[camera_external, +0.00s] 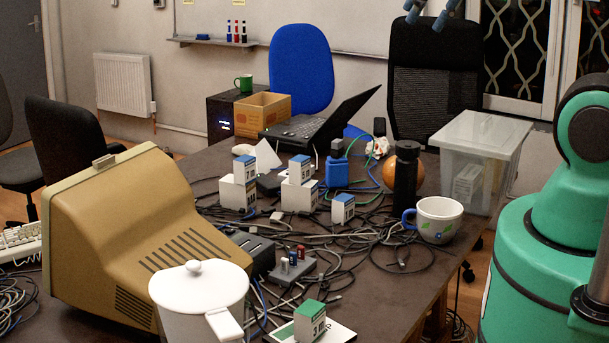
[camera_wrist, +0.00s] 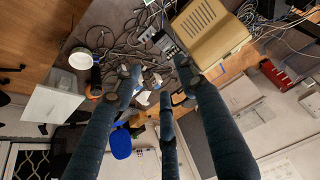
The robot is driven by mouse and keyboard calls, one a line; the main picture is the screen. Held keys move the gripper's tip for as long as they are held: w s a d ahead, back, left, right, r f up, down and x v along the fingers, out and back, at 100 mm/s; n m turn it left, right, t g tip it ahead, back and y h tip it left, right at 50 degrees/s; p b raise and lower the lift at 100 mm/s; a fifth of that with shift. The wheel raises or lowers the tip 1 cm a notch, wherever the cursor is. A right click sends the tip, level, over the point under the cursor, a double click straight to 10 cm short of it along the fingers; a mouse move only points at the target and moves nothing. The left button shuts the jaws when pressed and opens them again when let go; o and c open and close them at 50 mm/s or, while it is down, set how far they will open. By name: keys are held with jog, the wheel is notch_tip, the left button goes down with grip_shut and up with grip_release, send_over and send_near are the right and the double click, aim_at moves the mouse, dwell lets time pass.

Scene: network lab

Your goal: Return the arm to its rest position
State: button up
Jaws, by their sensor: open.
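My gripper (camera_external: 427,22) shows only as dark blue fingertips at the top edge of the external view, high above the back of the table, in front of the black office chair. In the wrist view, the three fingers of my gripper (camera_wrist: 158,80) are spread apart with nothing held between them. My green body and a dark-jointed arm link stand at the right of the external view. Most of the arm is outside the picture.
The cluttered table (camera_external: 420,285) holds a beige monitor (camera_external: 150,215), white pot (camera_external: 200,295), mug (camera_external: 438,218), black bottle (camera_external: 405,178), clear bin (camera_external: 470,150), laptop (camera_external: 315,125), small boxes and cables. A blue chair (camera_external: 301,70) stands behind. The fingertips have clear space around them.

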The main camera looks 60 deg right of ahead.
notch_tip(320, 180, down, 8)
jog(key=b, duration=0.8)
dwell(1.2)
